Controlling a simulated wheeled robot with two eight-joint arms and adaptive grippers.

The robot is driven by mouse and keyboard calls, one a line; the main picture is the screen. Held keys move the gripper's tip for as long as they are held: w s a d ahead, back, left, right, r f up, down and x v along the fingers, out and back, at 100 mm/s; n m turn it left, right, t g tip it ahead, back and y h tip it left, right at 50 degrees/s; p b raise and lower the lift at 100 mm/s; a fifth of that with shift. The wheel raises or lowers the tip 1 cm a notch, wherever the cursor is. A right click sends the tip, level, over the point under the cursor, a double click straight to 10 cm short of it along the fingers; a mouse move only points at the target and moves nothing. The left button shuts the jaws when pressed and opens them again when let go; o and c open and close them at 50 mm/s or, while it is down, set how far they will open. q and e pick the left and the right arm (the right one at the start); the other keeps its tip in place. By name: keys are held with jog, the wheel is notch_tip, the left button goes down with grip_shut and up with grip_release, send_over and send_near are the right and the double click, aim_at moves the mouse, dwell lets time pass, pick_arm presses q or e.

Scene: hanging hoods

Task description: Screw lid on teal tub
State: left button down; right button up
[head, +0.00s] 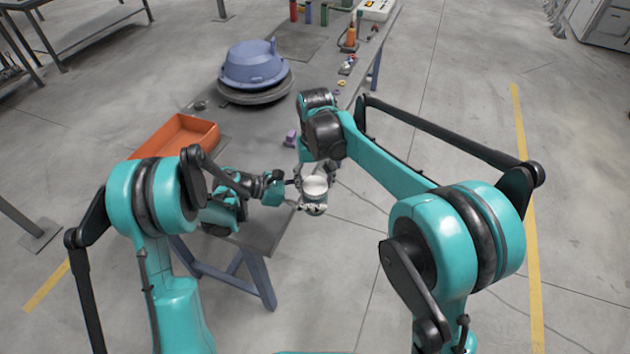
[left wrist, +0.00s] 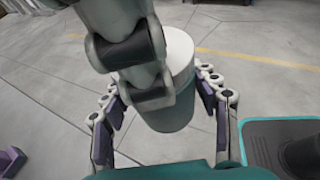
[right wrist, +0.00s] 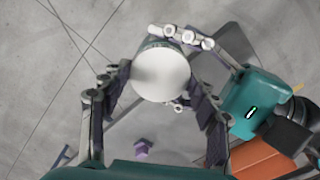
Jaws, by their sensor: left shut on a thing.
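The teal tub (left wrist: 172,112) stands upright between the fingers of my left gripper (left wrist: 165,105), which is shut on it. The white round lid (right wrist: 160,75) covers the tub's top; I cannot tell whether its thread is engaged. The lid also shows in the head view (head: 315,186), beyond the table's near right edge. My right gripper (right wrist: 162,92) has its fingers spread on two sides of the lid and looks open, with a small gap on the right. A grey jointed link hides part of the tub and lid in the left wrist view.
The grey table (head: 215,112) holds an orange tray (head: 186,135), a blue domed hood (head: 252,66) on a dark round base and a small purple block (head: 290,139). Several bottles and small items stand at its far end. The floor to the right is clear.

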jog(key=o, duration=0.3)
jog(key=shift+r, duration=2.25)
jog(key=shift+c, duration=0.5)
jog(key=n, duration=0.1)
jog(key=r+n, duration=0.1)
jog(key=n, duration=0.1)
jog(key=shift+r, duration=0.3)
jog(key=r+n, duration=0.1)
jog(key=n, duration=0.1)
jog(key=r+n, duration=0.1)
jog(key=n, duration=0.1)
jog(key=shift+f, duration=0.15)
